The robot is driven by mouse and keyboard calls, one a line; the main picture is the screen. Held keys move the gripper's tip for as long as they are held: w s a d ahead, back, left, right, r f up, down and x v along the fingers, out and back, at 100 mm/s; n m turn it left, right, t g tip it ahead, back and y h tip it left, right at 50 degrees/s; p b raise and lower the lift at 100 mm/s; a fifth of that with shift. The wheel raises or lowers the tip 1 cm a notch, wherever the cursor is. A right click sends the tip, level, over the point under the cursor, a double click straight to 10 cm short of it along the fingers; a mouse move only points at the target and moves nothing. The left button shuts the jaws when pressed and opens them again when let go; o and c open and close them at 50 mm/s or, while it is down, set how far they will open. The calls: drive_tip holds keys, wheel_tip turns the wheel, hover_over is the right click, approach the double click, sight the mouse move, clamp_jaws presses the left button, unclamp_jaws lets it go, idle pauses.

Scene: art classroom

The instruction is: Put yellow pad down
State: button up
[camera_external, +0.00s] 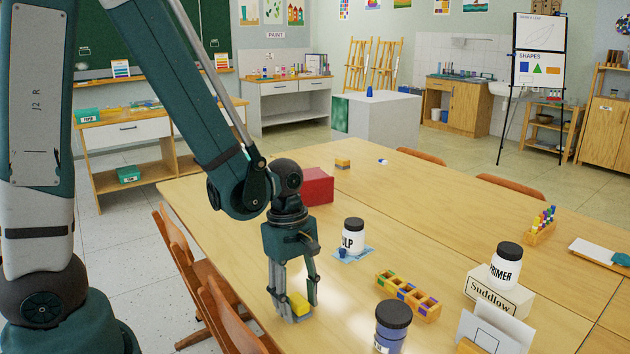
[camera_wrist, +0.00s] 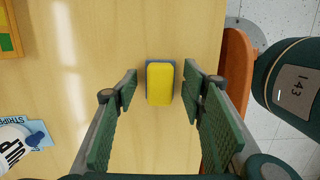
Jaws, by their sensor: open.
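The yellow pad (camera_external: 300,301) is a small block with rounded corners near the table's front left edge. In the wrist view the yellow pad (camera_wrist: 160,84) has a blue-grey layer showing along its edges, beneath the yellow. My gripper (camera_external: 298,307) points down over it, with its fingers low by the tabletop. In the wrist view my gripper (camera_wrist: 160,88) is open, with one finger on each side of the pad and a gap to each. The pad appears to rest on the table; its underside is hidden.
A white PULP jar (camera_external: 353,234) on a blue sheet, a compartment tray (camera_external: 408,297) and a dark-lidded jar (camera_external: 392,327) stand to the right. A red box (camera_external: 317,187) is behind my gripper. Chairs (camera_external: 235,315) line the near table edge. Bare wood surrounds the pad.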

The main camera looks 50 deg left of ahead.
drive_tip(key=shift+r, duration=0.2)
wheel_tip(320, 180, up, 12)
drive_tip(key=a+p, duration=0.2)
drive_tip(key=p, duration=0.2)
idle(0.5)
idle(0.7)
wheel_tip(320, 180, up, 9)
drive_tip(key=m+t+y, duration=0.1)
drive_tip(key=m+t, duration=0.2)
drive_tip(key=m, duration=0.5)
hover_over(293, 295)
drive_tip(key=s+a, duration=0.1)
drive_tip(key=s+a+r+m+t, duration=0.1)
drive_tip(key=s+r+m+t, duration=0.3)
drive_tip(key=r+m, duration=0.5)
drive_tip(key=shift+s+a+r+m+y, duration=0.15)
drive_tip(key=shift+a+m+y, duration=0.25)
drive_tip(key=shift+m, duration=0.1)
idle(0.7)
